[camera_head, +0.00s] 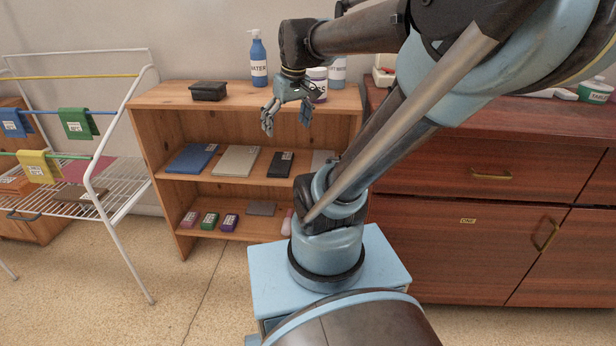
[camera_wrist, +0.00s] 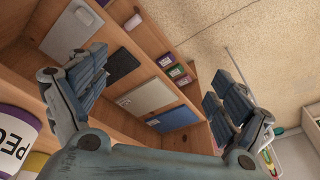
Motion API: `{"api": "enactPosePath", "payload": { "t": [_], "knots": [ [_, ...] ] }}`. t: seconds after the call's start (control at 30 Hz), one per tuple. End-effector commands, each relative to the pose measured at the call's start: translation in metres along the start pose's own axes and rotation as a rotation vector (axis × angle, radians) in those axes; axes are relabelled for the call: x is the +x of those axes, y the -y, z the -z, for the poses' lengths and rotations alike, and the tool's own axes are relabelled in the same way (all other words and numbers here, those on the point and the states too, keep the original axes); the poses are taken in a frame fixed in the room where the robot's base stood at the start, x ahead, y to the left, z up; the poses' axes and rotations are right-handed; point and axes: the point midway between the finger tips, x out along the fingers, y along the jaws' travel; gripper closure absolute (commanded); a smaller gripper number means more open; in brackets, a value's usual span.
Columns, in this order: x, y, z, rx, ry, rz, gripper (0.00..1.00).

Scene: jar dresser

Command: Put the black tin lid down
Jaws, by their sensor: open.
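A small black tin (camera_head: 208,91) sits on the left part of the light wooden shelf unit's top. Its top looks dark, and I cannot tell whether a lid is on it. I cannot make out a separate black tin lid in either view. My gripper (camera_head: 286,115) hangs fingers-down at the front edge of the shelf top, right of the tin and apart from it. In the wrist view its fingers (camera_wrist: 158,85) are spread wide with nothing between them.
Flat blue, grey and black (camera_head: 280,164) items lie on the middle shelf (camera_head: 225,181). A drying rack (camera_head: 120,175) stands left, a red-brown dresser (camera_head: 450,200) right.

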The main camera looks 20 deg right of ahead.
Motion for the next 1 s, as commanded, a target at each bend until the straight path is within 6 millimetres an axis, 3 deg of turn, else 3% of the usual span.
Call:
{"api": "enactPosePath", "payload": {
  "t": [0.03,0.2,0.4,0.57,1.0],
  "knots": [
    [0.013,-0.001,-0.021,0.041,0.004,-0.013,0.09],
    [0.051,-0.004,-0.08,0.177,0.016,-0.056,0.09],
    [0.084,-0.004,-0.123,0.285,0.022,-0.092,0.09],
    [0.093,-0.005,-0.135,0.317,0.024,-0.103,0.09],
    [0.093,-0.005,-0.135,0.317,0.023,-0.103,0.09]
  ]
}}
